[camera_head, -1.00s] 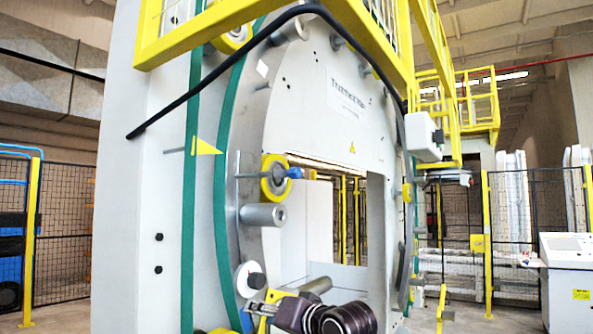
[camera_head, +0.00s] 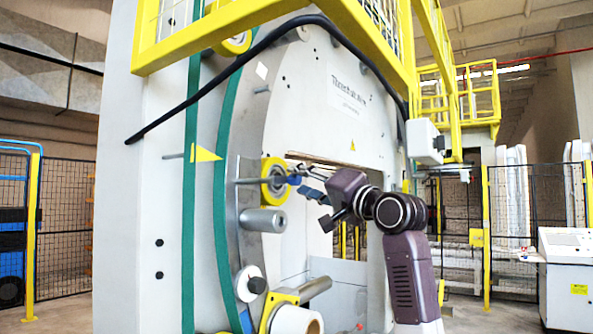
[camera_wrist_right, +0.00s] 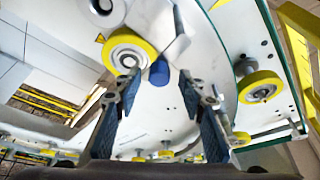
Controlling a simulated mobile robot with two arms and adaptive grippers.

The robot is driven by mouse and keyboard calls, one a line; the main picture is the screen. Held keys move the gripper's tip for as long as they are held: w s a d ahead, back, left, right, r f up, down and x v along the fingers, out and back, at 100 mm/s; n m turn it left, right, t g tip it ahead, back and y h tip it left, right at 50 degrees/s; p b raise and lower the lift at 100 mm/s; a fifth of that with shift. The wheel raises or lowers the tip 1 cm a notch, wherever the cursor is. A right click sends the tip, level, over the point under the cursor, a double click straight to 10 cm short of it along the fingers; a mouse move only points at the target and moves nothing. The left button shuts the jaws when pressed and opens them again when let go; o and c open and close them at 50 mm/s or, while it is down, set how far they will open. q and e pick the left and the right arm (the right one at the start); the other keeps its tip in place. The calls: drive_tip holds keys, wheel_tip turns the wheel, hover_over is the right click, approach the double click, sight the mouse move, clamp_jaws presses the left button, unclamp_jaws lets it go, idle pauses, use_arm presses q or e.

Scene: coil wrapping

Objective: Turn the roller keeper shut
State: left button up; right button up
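A yellow roller with a pale hub (camera_head: 274,181) sits on the left part of the grey ring face; it also shows in the right wrist view (camera_wrist_right: 128,50). The roller keeper appears as a blue knob (camera_wrist_right: 159,72) beside the roller, at its lower right in the right wrist view. In the head view the knob is partly hidden by my gripper. My right gripper (camera_head: 306,183) points at the knob from the right. In the right wrist view its fingers (camera_wrist_right: 160,84) are spread, with the knob between and just beyond the tips. No grip on it shows. My left gripper is out of view.
A grey cylinder (camera_head: 264,219) sticks out below the roller. Lower down are a white disc with a dark knob (camera_head: 250,282) and a white roll (camera_head: 297,321) by a yellow bracket. A black cable (camera_head: 240,62) arches above. The ring's opening is behind my right arm.

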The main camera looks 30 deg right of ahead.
drive_tip(key=shift+p+x, duration=0.5)
drive_tip(key=shift+x, duration=0.8)
